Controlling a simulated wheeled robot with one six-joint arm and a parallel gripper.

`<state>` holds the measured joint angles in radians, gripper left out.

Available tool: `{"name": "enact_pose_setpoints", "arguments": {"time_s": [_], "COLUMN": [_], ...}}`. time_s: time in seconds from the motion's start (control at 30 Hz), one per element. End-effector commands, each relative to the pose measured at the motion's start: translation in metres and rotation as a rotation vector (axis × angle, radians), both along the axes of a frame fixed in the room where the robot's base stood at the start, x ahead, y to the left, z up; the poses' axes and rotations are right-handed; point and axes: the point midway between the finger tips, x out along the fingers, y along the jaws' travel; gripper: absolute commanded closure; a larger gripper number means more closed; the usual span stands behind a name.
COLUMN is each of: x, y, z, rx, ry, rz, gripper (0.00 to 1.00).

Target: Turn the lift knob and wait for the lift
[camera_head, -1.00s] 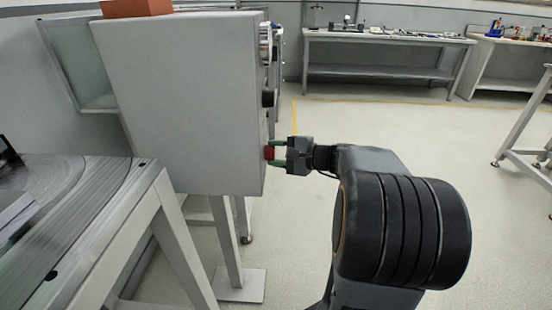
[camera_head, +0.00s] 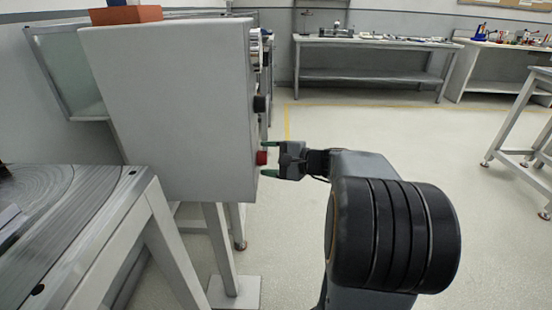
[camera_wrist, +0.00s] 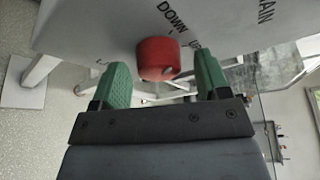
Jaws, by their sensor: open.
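The red lift knob (camera_head: 261,158) sticks out from the right-hand face of the grey control box (camera_head: 170,110). In the wrist view the red knob (camera_wrist: 158,58) shows beside the lettering "DOWN" and a partly hidden "UP". My gripper (camera_head: 269,159) is open, its green fingertips on either side of the knob in the head view. In the wrist view my gripper (camera_wrist: 162,85) has its two green fingers apart, with clear gaps to the knob between them. The lift itself cannot be made out for certain.
A dark knob (camera_head: 260,103) sits above the red one on the same face. An orange block (camera_head: 126,15) lies on the box. A grey table with a curved track (camera_head: 60,205) stands at left.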

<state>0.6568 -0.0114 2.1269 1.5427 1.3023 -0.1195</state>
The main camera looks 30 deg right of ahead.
Motion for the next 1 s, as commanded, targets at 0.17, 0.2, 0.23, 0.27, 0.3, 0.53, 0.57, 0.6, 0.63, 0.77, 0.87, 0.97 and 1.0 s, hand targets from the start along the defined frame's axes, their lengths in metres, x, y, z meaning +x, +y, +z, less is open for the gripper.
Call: {"name": "enact_pose_setpoints", "arguments": {"time_s": [0.17, 0.2, 0.23, 0.27, 0.3, 0.53, 0.57, 0.6, 0.63, 0.77, 0.87, 0.97, 1.0], "x": [-0.013, -0.019, -0.024, -0.028, -0.035, -0.070, -0.074, -0.079, -0.082, -0.093, -0.099, -0.102, -0.103], "y": [-0.013, -0.017, -0.021, -0.025, -0.031, -0.060, -0.063, -0.067, -0.070, -0.079, -0.084, -0.086, -0.086], "z": [0.006, 0.007, 0.008, 0.009, 0.011, 0.018, 0.019, 0.019, 0.020, 0.021, 0.022, 0.022, 0.022], "rx": [0.000, -0.001, -0.001, 0.000, 0.000, 0.000, 0.000, 0.000, 0.001, -0.001, 0.000, 0.001, 0.001], "ry": [-0.001, 0.000, 0.000, 0.000, 0.000, 0.000, 0.000, 0.000, 0.000, 0.000, -0.001, -0.001, -0.001], "rz": [-0.006, -0.006, -0.006, -0.008, -0.007, -0.005, -0.005, -0.005, -0.004, -0.003, -0.001, 0.000, 0.000], "gripper": [0.31, 0.31, 0.31, 0.31, 0.31, 0.31, 0.31, 0.31, 0.31, 0.31, 0.31, 0.31, 0.31]}}
